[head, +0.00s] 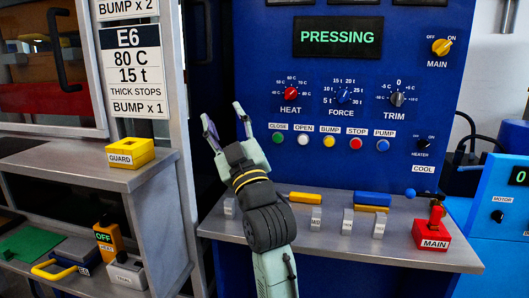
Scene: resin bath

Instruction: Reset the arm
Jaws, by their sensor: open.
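My gripper (223,117) is raised in front of the blue press panel (370,170), left of the panel's button row. Its two fingers point up and are spread apart, with nothing between them. My arm rises from the bottom centre of the view and covers part of the grey shelf (330,255) below the panel. The gripper appears apart from the controls, though its depth is hard to judge.
The panel's display (338,37) reads PRESSING. Knobs and coloured buttons fill the panel. The shelf carries several blocks, switches and a red MAIN switch (432,235). At left are a yellow GUARD block (130,152) and an orange switch (105,240).

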